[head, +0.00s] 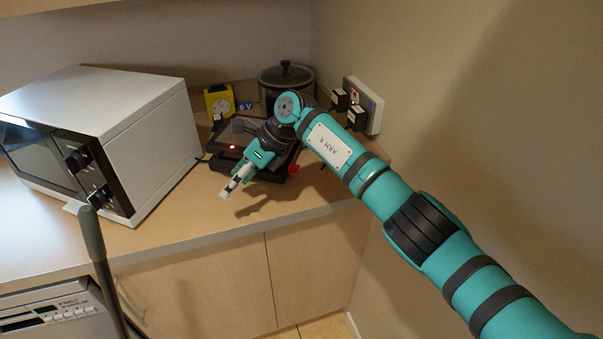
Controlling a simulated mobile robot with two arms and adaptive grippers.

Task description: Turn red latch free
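A small red part (293,169), which looks like the red latch, sticks out at the right front edge of a black device (214,144) on the counter. My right arm comes in from the right and hides much of the device. My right gripper (228,189) is over the counter in front of the device, to the left of the red part and apart from it. Its pale fingertips point down and left. They are seen edge-on, so I cannot tell whether they are open or shut. Nothing shows in them. My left gripper is not in view.
A white microwave (135,95) stands left on the counter (185,215). Behind the device are a yellow gadget (219,101) and a dark lidded pot (286,88). A wall socket (368,103) with black plugs is at right. The counter's front is clear. A grey-green rod (93,235) rises at lower left.

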